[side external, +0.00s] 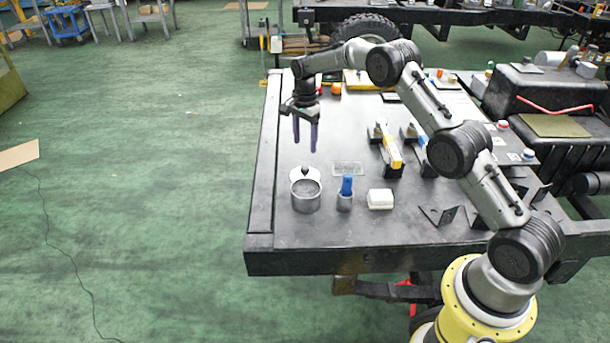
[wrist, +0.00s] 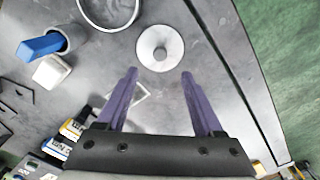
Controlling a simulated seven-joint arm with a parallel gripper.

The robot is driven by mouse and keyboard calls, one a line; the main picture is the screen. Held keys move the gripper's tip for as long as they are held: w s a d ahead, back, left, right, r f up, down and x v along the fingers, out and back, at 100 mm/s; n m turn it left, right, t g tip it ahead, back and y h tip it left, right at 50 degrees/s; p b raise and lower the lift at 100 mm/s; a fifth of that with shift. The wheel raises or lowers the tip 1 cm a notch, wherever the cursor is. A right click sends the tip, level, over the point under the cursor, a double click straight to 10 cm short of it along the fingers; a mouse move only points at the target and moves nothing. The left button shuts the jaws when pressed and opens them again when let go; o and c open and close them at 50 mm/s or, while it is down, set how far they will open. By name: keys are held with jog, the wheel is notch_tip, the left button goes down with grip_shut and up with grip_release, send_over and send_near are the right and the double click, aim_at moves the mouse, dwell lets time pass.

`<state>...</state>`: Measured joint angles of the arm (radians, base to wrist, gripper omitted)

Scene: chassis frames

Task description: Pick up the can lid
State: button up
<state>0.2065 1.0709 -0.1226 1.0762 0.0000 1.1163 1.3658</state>
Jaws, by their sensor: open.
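The can lid (wrist: 160,48) is a round white disc with a grey knob in its middle, lying flat on the table. In the side view the lid (side external: 299,174) sits just behind a grey open-topped can (side external: 306,197), which hides part of it. The can's rim (wrist: 109,27) shows at the top of the wrist view, left of the lid. My gripper (side external: 305,149) points down above the table, behind the lid, with purple fingers apart and nothing between them. In the wrist view my gripper (wrist: 158,72) is open, with the lid beyond its fingertips.
A small grey cup (side external: 345,202) holding a blue object (side external: 347,185) stands right of the can. A white block (side external: 380,199) is beside it. The table's left strip is clear.

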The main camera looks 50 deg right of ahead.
aim_at(305, 167)
notch_tip(305, 167, down, 11)
jog(key=shift+f, duration=0.1)
grip_shut()
dwell(0.7)
